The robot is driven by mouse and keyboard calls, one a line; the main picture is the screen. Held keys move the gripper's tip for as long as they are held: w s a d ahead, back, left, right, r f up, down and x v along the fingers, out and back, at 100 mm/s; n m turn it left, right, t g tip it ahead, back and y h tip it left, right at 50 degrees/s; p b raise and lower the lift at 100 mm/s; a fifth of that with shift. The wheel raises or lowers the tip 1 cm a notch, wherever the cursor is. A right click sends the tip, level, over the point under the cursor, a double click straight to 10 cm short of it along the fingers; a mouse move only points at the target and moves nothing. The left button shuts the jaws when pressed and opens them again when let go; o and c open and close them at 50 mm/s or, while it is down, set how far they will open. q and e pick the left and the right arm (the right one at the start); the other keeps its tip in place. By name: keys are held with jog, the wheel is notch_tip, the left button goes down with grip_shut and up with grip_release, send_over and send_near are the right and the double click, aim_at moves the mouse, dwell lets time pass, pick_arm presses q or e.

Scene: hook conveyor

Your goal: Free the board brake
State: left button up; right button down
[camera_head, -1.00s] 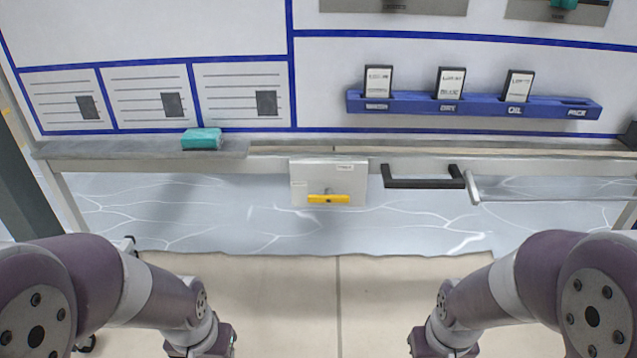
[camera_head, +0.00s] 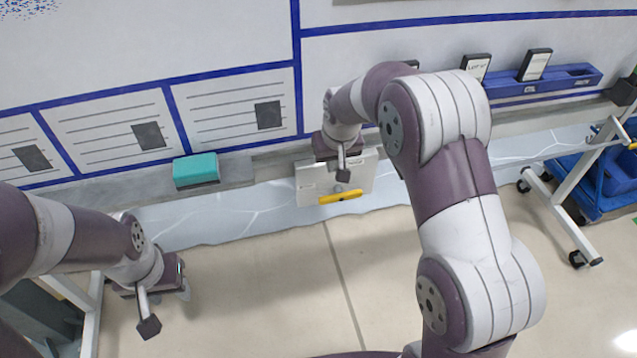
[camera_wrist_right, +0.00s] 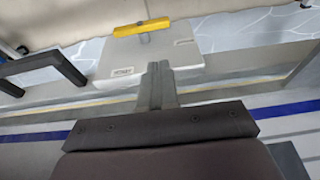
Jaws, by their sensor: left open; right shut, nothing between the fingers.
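The brake appears as a yellow handle (camera_head: 340,196) on a short stem, on a pale grey plate (camera_head: 312,184) below the board's ledge. It also shows in the right wrist view as a yellow bar (camera_wrist_right: 142,28) on the plate (camera_wrist_right: 188,57). My right gripper (camera_head: 338,150) is at the ledge, just above the plate, partly covering its top. In the right wrist view its fingers (camera_wrist_right: 157,84) are shut and empty, pointing towards the handle with a gap in between. My left gripper (camera_head: 170,284) is open and empty at lower left, over the floor, away from the brake.
A teal block (camera_head: 196,171) lies on the ledge left of the plate. A blue rack (camera_head: 553,82) with dark cards is on the board at right. A dark bar handle (camera_wrist_right: 45,62) shows beside the plate. Blue crates (camera_head: 606,185) stand at far right. The floor below is clear.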

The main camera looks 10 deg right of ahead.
jog(key=b, duration=0.3)
send_near(327, 197)
jog(key=x, duration=0.5)
jog(key=shift+w+f, duration=0.1)
jog(key=shift+w, duration=0.05)
jog(key=shift+f, duration=0.65)
jog(key=shift+a+f+h, duration=0.1)
jog(key=shift+a+h, duration=0.05)
jog(key=shift+h, duration=0.25)
